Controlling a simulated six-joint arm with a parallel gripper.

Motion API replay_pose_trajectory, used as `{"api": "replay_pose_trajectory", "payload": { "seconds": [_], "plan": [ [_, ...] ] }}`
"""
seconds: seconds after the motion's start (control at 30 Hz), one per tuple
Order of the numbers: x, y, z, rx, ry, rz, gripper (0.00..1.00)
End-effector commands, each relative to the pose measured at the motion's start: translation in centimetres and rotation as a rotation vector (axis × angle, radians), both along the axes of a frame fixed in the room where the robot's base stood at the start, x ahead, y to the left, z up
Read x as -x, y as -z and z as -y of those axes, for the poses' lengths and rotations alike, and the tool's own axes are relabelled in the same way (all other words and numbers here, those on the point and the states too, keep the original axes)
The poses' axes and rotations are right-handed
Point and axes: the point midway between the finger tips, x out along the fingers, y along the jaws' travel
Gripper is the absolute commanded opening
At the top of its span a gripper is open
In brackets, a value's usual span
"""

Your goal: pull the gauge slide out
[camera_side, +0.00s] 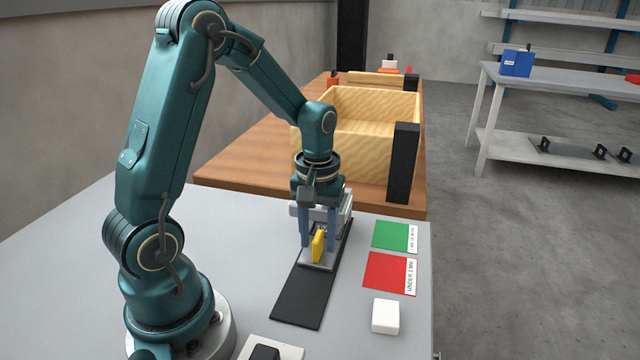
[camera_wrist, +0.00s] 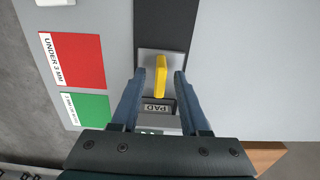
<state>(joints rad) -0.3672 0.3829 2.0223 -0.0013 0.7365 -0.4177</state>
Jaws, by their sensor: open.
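The gauge slide (camera_side: 318,264) is a grey plate with an upright yellow handle (camera_side: 317,246), sitting on a black strip (camera_side: 300,297). The handle also shows in the wrist view (camera_wrist: 161,76). My gripper (camera_side: 318,242) points down over the slide, its blue fingers open. In the wrist view my gripper (camera_wrist: 159,72) has one finger to each side of the handle, with visible gaps between.
A green card (camera_side: 392,236) and a red card marked "UNDER 3 MM" (camera_side: 385,271) lie right of the strip. A white block (camera_side: 385,316) is nearer the front. A wooden box (camera_side: 345,105) and a black post (camera_side: 403,165) stand behind. The strip's front part is clear.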

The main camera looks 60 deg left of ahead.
Motion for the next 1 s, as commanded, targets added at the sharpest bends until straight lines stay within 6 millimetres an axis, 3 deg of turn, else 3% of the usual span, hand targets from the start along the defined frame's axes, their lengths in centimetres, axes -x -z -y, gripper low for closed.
{"api": "replay_pose_trajectory", "payload": {
  "seconds": [0.3,0.33,0.43,0.47,1.0],
  "plan": [
    [0.02,0.53,0.02,0.000,0.001,0.000,0.45],
    [0.02,0.52,0.02,-0.001,0.001,0.001,0.41],
    [0.02,0.51,0.02,-0.001,0.001,0.001,0.03],
    [0.02,0.51,0.02,-0.001,0.001,0.001,0.00],
    [-0.01,0.47,0.03,0.000,0.000,0.001,0.00]
  ]
}}
